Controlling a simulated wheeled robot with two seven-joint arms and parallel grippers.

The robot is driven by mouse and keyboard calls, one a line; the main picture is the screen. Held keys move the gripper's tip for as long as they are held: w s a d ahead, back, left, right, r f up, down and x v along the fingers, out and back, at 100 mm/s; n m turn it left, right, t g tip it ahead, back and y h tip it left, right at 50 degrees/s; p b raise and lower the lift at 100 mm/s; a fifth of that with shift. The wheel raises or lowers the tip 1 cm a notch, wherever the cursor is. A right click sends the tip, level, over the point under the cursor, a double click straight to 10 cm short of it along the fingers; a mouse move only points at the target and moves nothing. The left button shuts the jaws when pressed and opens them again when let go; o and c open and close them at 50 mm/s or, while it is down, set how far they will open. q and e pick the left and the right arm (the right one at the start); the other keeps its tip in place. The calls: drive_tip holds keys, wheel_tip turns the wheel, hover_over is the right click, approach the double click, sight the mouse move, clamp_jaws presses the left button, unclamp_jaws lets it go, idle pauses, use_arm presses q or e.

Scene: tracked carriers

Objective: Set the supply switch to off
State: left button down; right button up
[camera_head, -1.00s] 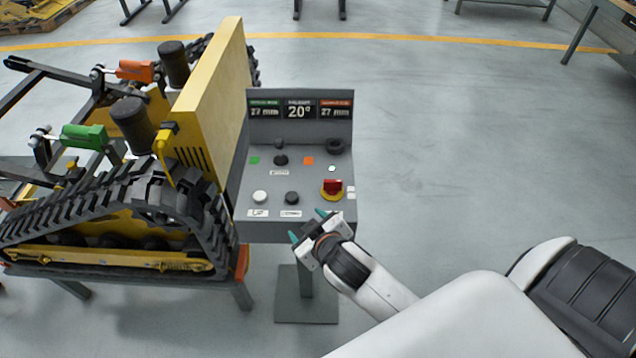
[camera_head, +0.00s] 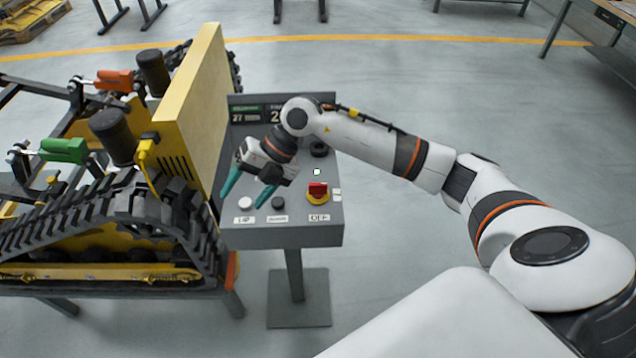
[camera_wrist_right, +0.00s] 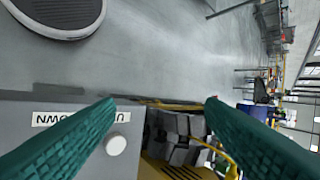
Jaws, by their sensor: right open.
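The supply switch (camera_head: 317,192), a red handle on a yellow round base, sits at the right of the grey sloped control panel (camera_head: 300,236). A label below it seems to read OFF, but it is small. The handle's exact setting is hard to tell. My right gripper (camera_head: 241,201) is open with teal fingers, over the panel's left part by a white button (camera_head: 245,203), apart from the switch. In the right wrist view the open fingers (camera_wrist_right: 160,108) hold nothing; the white button (camera_wrist_right: 116,145) shows near one finger, and the switch is out of that view. My left gripper is not in view.
A black knob (camera_head: 278,203) sits between the white button and the switch. My right arm hides much of the panel's displays and upper controls. A yellow and black tracked carrier (camera_head: 110,235) stands close at the left. Open floor lies to the right.

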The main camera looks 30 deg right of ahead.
sight(318, 183)
drive_tip(key=d+r+m+g+h, duration=0.1)
drive_tip(key=d+r+m+h, duration=0.15)
drive_tip(key=d+h, duration=1.05)
drive_tip(key=d+f+y+p, duration=0.1)
drive_tip(key=f, duration=0.3)
drive_tip(key=d+f+y+p, duration=0.1)
drive_tip(key=d+f+y, duration=0.1)
drive_tip(key=f, duration=0.1)
drive_tip(key=w+d+f+y+p, duration=0.1)
drive_tip(key=f+p, duration=0.1)
drive_tip(key=f, duration=0.2)
drive_tip(key=shift+d+f+y, duration=0.3)
drive_tip(key=shift+d+y, duration=0.05)
drive_tip(key=shift+y, duration=0.05)
drive_tip(key=shift+f, duration=0.55)
drive_tip(key=c, duration=1)
